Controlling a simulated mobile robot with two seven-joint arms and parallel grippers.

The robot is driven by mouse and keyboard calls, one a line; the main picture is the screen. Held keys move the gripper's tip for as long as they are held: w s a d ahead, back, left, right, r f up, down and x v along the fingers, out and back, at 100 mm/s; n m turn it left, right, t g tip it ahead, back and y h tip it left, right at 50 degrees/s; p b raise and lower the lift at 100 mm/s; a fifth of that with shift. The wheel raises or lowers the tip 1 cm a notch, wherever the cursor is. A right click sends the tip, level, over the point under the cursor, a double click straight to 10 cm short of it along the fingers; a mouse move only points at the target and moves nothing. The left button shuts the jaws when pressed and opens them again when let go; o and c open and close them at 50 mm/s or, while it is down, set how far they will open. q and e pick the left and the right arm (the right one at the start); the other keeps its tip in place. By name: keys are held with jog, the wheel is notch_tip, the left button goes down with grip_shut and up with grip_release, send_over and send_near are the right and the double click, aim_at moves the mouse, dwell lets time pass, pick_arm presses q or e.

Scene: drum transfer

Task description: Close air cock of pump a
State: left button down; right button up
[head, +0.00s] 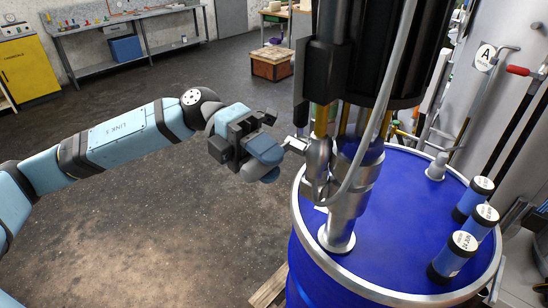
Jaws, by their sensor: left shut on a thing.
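The pump (352,190) stands upright in the top of a blue drum (400,215), with a dark cylinder above and steel fittings below. A small metal air cock (297,144) sticks out to the left from the pump's lower fittings. My left gripper (275,160) comes in from the left at the height of the cock. Its blue fingers are shut on the cock's handle, and they hide most of it. The cock's exact angle cannot be told. My right gripper is not in view.
A grey hose (385,95) runs down in front of the pump. A sign with A (485,57) is on grey equipment behind. The floor at left is clear.

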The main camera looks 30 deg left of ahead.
pick_arm(q)
jog(key=shift+r, duration=0.2)
dwell(0.4)
jog(key=c, duration=0.8)
grip_release()
jog(key=shift+w+a, duration=0.1)
jog(key=shift+a, duration=0.1)
jog(key=b+v, duration=0.3)
jog(key=v, duration=1)
jog(key=shift+a+b, duration=0.2)
jog(key=shift+b, duration=0.2)
jog(key=shift+w, duration=0.1)
